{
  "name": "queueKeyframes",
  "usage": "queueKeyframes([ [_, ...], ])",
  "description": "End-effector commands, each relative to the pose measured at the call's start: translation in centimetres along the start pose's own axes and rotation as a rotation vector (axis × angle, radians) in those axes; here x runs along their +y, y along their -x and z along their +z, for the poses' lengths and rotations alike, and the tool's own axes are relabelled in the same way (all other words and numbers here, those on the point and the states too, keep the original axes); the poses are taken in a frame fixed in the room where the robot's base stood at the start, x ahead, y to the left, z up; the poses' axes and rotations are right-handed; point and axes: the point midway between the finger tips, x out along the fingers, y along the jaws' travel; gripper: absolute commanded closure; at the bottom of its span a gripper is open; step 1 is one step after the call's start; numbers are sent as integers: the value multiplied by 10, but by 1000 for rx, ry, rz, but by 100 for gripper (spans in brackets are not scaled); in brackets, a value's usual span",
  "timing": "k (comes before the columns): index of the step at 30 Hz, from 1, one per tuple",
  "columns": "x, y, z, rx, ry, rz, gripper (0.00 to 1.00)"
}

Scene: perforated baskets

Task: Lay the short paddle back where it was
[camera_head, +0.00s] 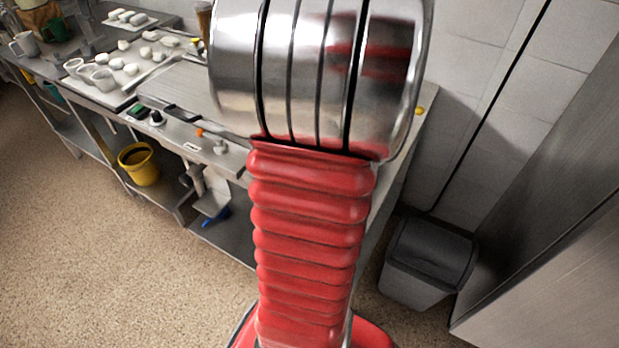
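I cannot make out the short paddle for certain in the head view. A flat object with a dark handle (181,111) lies near the front of the steel counter (228,158), but I cannot tell what it is. My own red, ribbed arm and its shiny metal joint fill the middle of the picture and hide part of the counter. My gripper is out of view, so whether it holds anything does not show.
On the counter's left are pale cups (103,79), a tray with several white rounded pieces (131,69) and a mug (24,44). A yellow bucket (139,166) sits below. A grey bin (428,262) stands right. Speckled floor (90,270) is clear at lower left.

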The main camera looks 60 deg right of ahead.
Motion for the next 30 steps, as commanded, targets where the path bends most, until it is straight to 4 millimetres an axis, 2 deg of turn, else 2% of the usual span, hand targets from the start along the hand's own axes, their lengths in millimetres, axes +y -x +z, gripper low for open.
queueKeyframes([
  [21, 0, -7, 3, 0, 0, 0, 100],
  [22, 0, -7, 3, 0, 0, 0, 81],
  [30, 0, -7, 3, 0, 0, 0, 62],
])
